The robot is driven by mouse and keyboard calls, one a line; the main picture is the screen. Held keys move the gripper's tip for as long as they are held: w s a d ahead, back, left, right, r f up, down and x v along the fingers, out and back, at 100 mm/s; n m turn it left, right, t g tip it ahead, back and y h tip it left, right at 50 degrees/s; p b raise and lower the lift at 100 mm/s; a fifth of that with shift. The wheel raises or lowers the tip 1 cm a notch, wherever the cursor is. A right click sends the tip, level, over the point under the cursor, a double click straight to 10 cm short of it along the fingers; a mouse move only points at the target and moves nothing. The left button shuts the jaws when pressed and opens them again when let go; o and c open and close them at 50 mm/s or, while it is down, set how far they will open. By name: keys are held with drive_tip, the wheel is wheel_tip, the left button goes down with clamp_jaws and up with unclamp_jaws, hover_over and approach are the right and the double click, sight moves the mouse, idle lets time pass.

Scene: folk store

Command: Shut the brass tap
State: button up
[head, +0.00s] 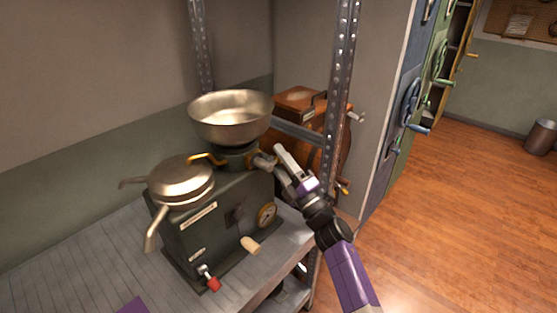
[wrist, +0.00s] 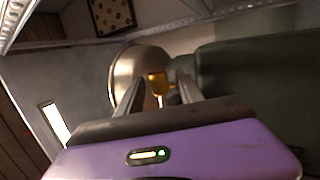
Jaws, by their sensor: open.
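The brass tap (wrist: 158,84) shows in the wrist view as a small brass piece beside the metal bowl, between my two fingers as seen there. In the head view it lies just under the bowl, partly hidden by my gripper (head: 276,158). My gripper reaches in from the right, tilted, with its fingers close to the tap. In the wrist view my gripper (wrist: 157,100) has its fingers spread apart. I cannot tell whether a finger touches the tap.
The tap belongs to a dark green machine (head: 225,222) with a metal bowl (head: 231,115), a spouted pan (head: 181,181), and a red-tipped lever (head: 213,284). It stands on a grey shelf (head: 75,260). A perforated steel post (head: 337,100) rises close behind my gripper.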

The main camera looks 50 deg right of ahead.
drive_tip(key=b+v, duration=0.1)
drive_tip(key=v, duration=0.6)
drive_tip(key=shift+s+f+b, duration=0.2)
drive_tip(key=shift+s+b, duration=0.1)
drive_tip(key=shift+s, duration=0.05)
idle(0.6)
drive_tip(key=s+a+f+m+g+y, duration=0.1)
drive_tip(key=s+a+m+g, duration=0.3)
drive_tip(key=s+a+m, duration=0.4)
drive_tip(key=s+a+f+m+g+y, duration=0.2)
drive_tip(key=s+a+m, duration=0.6)
drive_tip(key=s+a, duration=1)
drive_tip(key=s+f+g, duration=0.2)
drive_tip(key=s, duration=0.5)
drive_tip(key=shift+s+a+f, duration=0.3)
drive_tip(key=shift+a, duration=0.05)
drive_tip(key=shift+c, duration=0.2)
drive_tip(key=shift+c, duration=0.5)
drive_tip(key=shift+d, duration=0.1)
